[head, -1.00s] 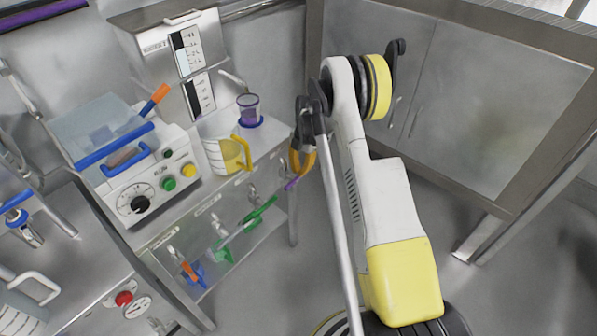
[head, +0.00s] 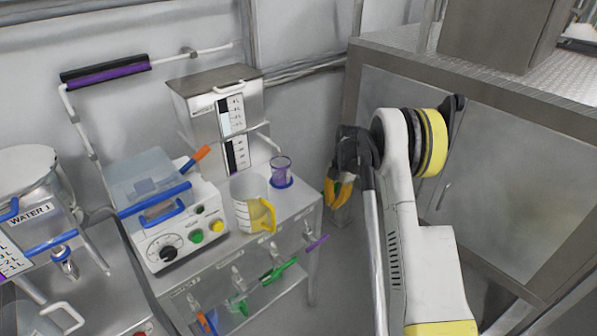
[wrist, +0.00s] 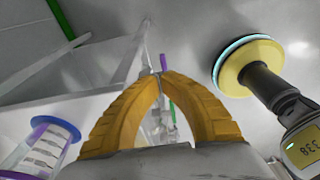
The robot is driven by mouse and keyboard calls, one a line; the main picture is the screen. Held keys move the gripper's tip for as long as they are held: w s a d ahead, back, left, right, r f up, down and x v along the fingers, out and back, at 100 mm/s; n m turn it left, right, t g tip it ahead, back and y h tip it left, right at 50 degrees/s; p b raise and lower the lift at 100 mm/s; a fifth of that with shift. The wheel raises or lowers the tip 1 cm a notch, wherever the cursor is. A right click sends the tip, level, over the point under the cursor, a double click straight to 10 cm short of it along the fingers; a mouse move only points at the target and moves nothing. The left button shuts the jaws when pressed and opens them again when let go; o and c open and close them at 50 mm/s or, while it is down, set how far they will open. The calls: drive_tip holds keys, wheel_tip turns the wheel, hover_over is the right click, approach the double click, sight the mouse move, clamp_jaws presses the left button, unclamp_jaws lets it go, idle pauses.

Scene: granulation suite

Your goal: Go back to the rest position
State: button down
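My gripper (head: 340,200) hangs at the end of my folded arm, with its yellow fingers pointing down. It is just off the right end of the steel bench (head: 305,204), apart from everything there. In the wrist view the two fingers (wrist: 157,76) arch together and meet at the tips, with nothing seen between them.
A white control box (head: 181,236) with a blue-handled lid and a steel dispenser (head: 221,100) stand on the bench. Valves with coloured handles line its front. A steel cabinet (head: 490,175) is close to my arm's right. A WATER 1 vessel (head: 30,195) is at far left.

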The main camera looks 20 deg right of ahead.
drive_tip(key=s+a+r+m+t, duration=0.1)
drive_tip(key=s+a+r+m, duration=0.25)
drive_tip(key=r, duration=0.45)
drive_tip(key=s+a+r+m+t+h, duration=0.1)
drive_tip(key=s+a+r+m, duration=0.25)
drive_tip(key=r, duration=0.35)
drive_tip(key=s+a+r+m+t, duration=0.1)
drive_tip(key=s+a+r+m, duration=0.25)
drive_tip(key=r, duration=0.45)
drive_tip(key=s+a+m+t, duration=0.1)
drive_tip(key=s+a+m, duration=0.2)
drive_tip(key=s, duration=0.3)
drive_tip(key=s+a+r+m+t, duration=0.1)
drive_tip(key=s+a+m+t, duration=0.1)
drive_tip(key=s, duration=0.5)
drive_tip(key=s+a+r+m+t, duration=0.1)
drive_tip(key=s+a+m, duration=0.3)
drive_tip(key=s+m, duration=0.2)
drive_tip(key=shift+s+r+t+h, duration=0.15)
drive_tip(key=shift+s+t+h, duration=0.2)
drive_tip(key=shift+s, duration=0.2)
drive_tip(key=shift+m, duration=0.25)
